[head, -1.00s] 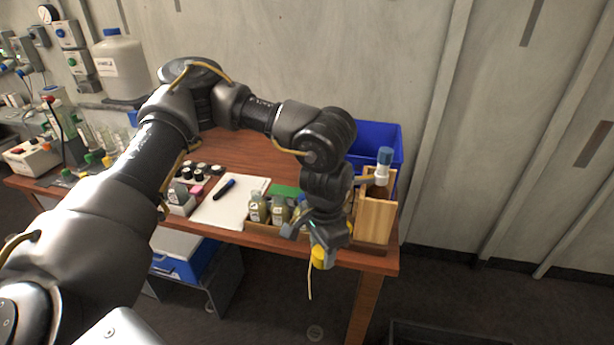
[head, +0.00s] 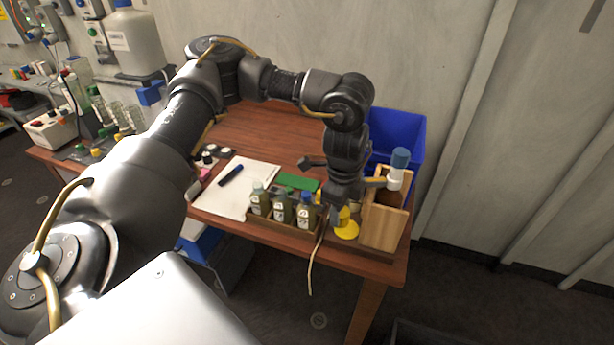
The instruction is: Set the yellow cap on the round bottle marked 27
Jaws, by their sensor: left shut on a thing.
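My left gripper (head: 341,212) points down at the right end of a low wooden rack (head: 283,229). It is shut on the yellow cap (head: 347,231), which shows just below and right of the fingers. Several small bottles stand upright in the rack, among them a left one (head: 260,203), a middle one (head: 281,208) and one with a blue top (head: 306,212). Their labels are too small to read, so I cannot tell which is marked 27. The gripper hides the rack's right end, and I cannot tell whether the cap touches anything. My right gripper is not in view.
A wooden stand (head: 382,228) with a blue-topped dispenser bottle (head: 398,170) is close right of the gripper. A blue bin (head: 395,135) stands behind. White paper (head: 222,201) with a marker (head: 231,175) and a green pad (head: 297,181) lie left. The table's front edge is near.

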